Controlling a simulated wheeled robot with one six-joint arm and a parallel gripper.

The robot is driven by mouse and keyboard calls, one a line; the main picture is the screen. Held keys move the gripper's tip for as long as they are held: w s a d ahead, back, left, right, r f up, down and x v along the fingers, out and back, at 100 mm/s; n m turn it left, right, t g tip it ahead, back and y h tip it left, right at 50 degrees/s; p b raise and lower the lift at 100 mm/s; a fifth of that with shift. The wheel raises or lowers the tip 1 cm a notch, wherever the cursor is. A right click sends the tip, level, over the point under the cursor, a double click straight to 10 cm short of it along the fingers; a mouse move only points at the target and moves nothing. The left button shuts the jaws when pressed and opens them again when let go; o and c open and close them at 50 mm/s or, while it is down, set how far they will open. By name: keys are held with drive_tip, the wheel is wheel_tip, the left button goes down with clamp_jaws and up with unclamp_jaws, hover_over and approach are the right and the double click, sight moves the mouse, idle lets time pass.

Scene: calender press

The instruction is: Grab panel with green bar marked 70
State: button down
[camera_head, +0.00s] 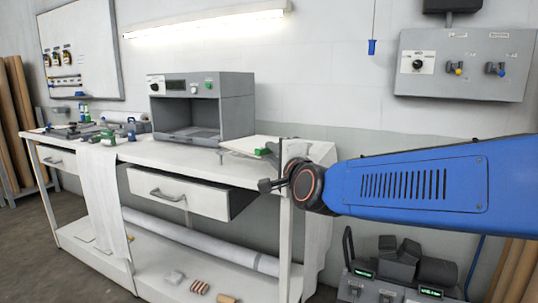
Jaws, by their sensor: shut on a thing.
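A pale, flat panel (245,142) shows at the right end of the white workbench. A small green bar (264,151) shows at it, right by my gripper; any number on the bar is too small to read. My gripper (275,165) is at the end of my blue arm, partly hidden by my own wrist. It is shut, and what it holds appears to be the panel at its green bar. The exact contact is hidden. I cannot tell whether the panel is touching the bench or lifted off it.
A grey press box (236,84) stands on the workbench (165,149) left of my gripper. A drawer (178,194) stands open below the bench top. Small tools and green-handled items (108,137) lie at the left. Grey devices (398,270) sit low at the right.

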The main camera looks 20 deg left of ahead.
drive_tip(key=s+d+r, duration=0.3)
drive_tip(key=s+d, duration=0.2)
drive_tip(key=s, duration=0.1)
drive_tip(key=shift+s+d, duration=0.3)
